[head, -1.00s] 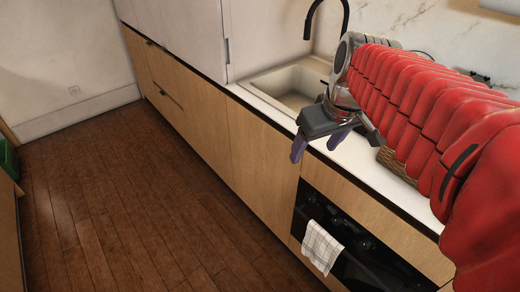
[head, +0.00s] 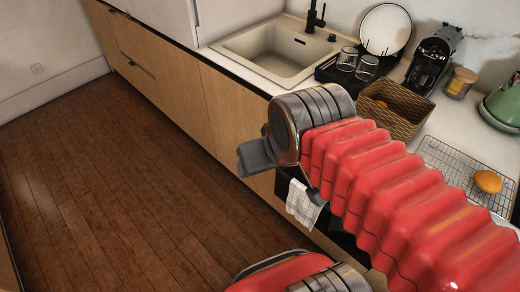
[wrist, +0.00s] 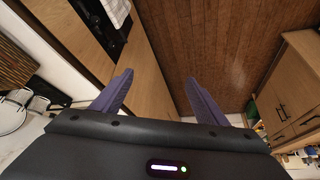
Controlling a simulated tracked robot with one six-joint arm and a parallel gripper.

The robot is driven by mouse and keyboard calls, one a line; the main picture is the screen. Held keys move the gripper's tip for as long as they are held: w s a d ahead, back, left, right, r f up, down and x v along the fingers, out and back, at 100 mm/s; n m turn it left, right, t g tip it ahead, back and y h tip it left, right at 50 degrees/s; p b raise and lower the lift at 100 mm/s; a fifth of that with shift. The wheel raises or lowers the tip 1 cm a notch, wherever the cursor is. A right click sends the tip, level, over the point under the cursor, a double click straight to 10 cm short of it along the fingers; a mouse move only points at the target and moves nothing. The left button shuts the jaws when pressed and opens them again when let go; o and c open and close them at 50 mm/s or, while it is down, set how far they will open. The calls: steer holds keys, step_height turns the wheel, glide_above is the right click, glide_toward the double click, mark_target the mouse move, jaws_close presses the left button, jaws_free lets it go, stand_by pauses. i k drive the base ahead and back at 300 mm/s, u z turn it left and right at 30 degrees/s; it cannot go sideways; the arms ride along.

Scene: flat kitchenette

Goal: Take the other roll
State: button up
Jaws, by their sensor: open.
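A golden-brown roll (head: 488,181) lies on a wire cooling rack (head: 456,158) on the counter at the right of the head view. A small orange-brown patch (head: 381,104), perhaps another roll, shows inside the wicker basket (head: 402,124) behind my arm. My gripper (wrist: 158,78) is open and empty in the wrist view, its two purple fingers apart over the cabinet front and floor. In the head view my gripper (head: 248,158) is in front of the counter, left of the basket and well away from the rack. Its fingers are mostly hidden there.
A sink (head: 272,50), a dish rack with two glasses (head: 347,58) and a white plate (head: 385,29), a coffee machine (head: 432,58), a jar (head: 459,82) and a green kettle (head: 503,106) line the counter. A towel (head: 303,203) hangs below. The wooden floor (head: 110,190) at left is clear.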

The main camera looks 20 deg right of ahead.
mark_target(488, 181)
steer(key=z, duration=3.65)
